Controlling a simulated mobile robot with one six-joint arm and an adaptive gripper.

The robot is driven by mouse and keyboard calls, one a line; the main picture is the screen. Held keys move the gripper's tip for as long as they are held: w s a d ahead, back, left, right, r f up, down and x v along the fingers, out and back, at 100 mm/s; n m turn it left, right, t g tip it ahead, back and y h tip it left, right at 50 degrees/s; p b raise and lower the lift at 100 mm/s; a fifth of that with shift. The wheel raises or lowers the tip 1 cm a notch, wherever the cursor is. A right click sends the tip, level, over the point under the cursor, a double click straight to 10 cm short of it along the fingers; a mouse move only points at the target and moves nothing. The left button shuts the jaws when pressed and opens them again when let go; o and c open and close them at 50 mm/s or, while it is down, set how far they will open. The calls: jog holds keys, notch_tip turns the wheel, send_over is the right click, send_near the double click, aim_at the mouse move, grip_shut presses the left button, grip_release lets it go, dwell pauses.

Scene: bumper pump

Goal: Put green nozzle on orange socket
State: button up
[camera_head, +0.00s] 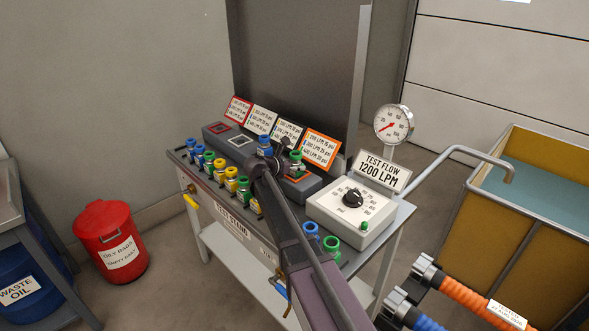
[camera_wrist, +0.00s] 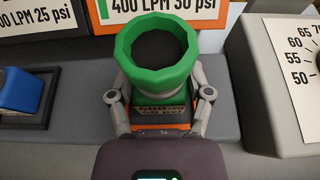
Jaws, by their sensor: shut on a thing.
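The green nozzle (camera_wrist: 125,55) is upright between the fingers of my gripper (camera_wrist: 160,95), which is shut on its lower body. It also shows in the head view (camera_head: 296,156), beside the orange sign. The orange socket (camera_wrist: 112,131) is an orange-edged square on the grey block, showing around and below the nozzle's dark base in the wrist view. The nozzle stands over this socket. I cannot tell whether its base touches the socket or is slightly above it. My arm hides much of the socket in the head view.
A blue nozzle (camera_head: 265,143) stands in a neighbouring socket to the left. Several coloured nozzles (camera_head: 231,173) line the bench's left front. A control box (camera_head: 349,217) is to the right. A blue nozzle (camera_head: 311,231) and another green nozzle (camera_head: 331,245) stand near the front edge.

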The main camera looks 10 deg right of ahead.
jog(key=shift+f, duration=0.15)
jog(key=o, duration=1.3)
jog(key=shift+r, duration=0.25)
jog(key=shift+p+v, duration=2.35)
jog(key=shift+v, duration=3.65)
